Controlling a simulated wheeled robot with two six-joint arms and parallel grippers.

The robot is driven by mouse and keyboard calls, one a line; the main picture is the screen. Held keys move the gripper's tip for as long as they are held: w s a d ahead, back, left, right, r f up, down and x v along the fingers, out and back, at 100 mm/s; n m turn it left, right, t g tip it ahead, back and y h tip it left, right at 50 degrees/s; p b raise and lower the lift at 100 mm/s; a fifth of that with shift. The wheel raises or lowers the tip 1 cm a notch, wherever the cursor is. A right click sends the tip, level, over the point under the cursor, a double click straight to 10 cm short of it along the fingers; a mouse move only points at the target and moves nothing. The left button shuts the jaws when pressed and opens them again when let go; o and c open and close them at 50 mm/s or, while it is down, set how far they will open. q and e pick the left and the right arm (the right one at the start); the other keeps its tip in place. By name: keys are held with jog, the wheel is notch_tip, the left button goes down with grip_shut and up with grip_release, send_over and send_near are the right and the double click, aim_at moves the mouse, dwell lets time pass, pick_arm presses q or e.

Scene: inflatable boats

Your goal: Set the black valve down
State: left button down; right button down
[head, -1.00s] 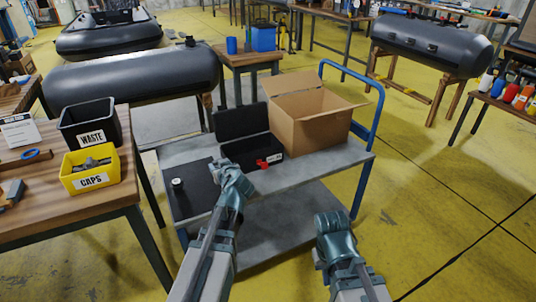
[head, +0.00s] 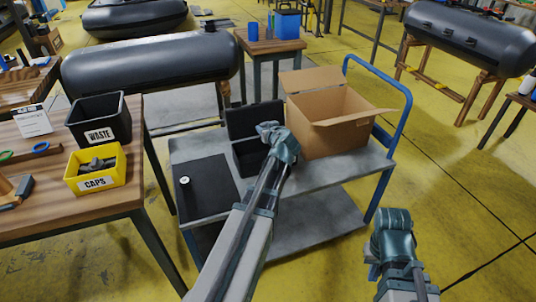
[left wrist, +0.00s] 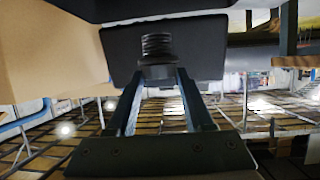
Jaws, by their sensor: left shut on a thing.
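The black valve (left wrist: 157,46), with a threaded stem, is between the fingertips of my left gripper (left wrist: 158,75) in the left wrist view. In the head view my left gripper (head: 268,128) is over the open black case (head: 243,160) on the cart, and I cannot make out the valve there. The gripper and arm hide part of the case. A dark surface (left wrist: 205,45), likely the case, fills the space behind the valve in the wrist view. My right gripper (head: 376,262) hangs low to the right of the cart; its jaws are not clear.
The grey cart (head: 215,215) carries a black mat (head: 205,190) with a small white-topped piece (head: 184,181) on it. An open cardboard box (head: 330,125) stands close right of the case. The left table holds a black waste bin (head: 100,122) and a yellow caps bin (head: 97,170).

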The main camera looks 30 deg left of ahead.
pick_arm(q)
notch_tip(320, 180, down, 5)
jog(key=b, duration=0.4)
jog(key=shift+f, duration=0.2)
jog(key=shift+f+b, duration=0.1)
jog(key=shift+b, duration=0.3)
notch_tip(320, 180, down, 4)
jog(key=b, duration=0.3)
jog(key=shift+r, duration=0.25)
jog(key=shift+f+b, duration=0.65)
jog(key=shift+b, duration=0.2)
jog(key=shift+r, duration=0.1)
jog(key=shift+c, duration=1.4)
grip_release()
jog(key=shift+r, duration=0.1)
